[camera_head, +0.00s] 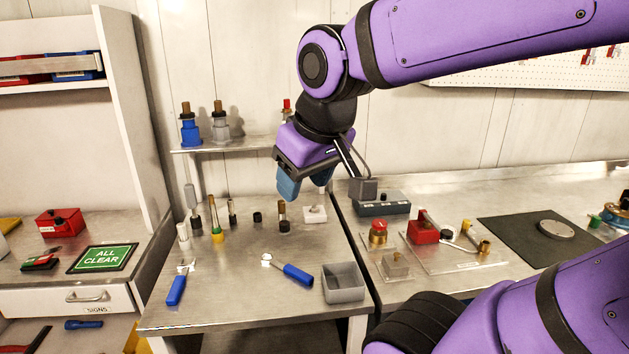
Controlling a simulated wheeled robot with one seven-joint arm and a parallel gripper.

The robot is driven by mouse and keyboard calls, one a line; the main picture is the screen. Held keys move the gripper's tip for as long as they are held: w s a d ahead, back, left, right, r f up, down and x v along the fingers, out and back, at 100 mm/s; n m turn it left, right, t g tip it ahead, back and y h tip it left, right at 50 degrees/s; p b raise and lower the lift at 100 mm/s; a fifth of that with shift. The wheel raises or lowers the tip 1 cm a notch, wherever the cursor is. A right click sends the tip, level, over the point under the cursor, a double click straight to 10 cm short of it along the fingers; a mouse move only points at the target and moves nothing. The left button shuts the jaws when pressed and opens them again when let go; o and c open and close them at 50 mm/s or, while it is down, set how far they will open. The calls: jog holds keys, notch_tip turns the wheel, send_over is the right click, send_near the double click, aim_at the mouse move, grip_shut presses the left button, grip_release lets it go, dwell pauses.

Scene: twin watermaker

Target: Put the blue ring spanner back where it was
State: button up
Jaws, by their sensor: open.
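Two blue-handled tools lie flat on the metal bench (235,300). One (298,274) lies at the middle, its pale head pointing left and its handle towards the grey bin. The other (175,290) lies near the left front edge, its pale head pointing away from me. The heads are small and bright, so I cannot tell for sure which is the ring spanner. My gripper (305,188) hangs above the back right of the bench, open, with nothing seen between its fingers. It is apart from both tools.
A grey open bin (344,283) stands at the bench's front right. Several upright posts and fittings, one with a yellow base (217,235), stand towards the back. A small shelf (235,146) holds blue and grey fittings. Bare metal lies between the two tools.

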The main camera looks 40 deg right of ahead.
jog(key=s, duration=0.3)
jog(key=shift+a+r+y, duration=0.3)
jog(key=shift+a+r, duration=0.05)
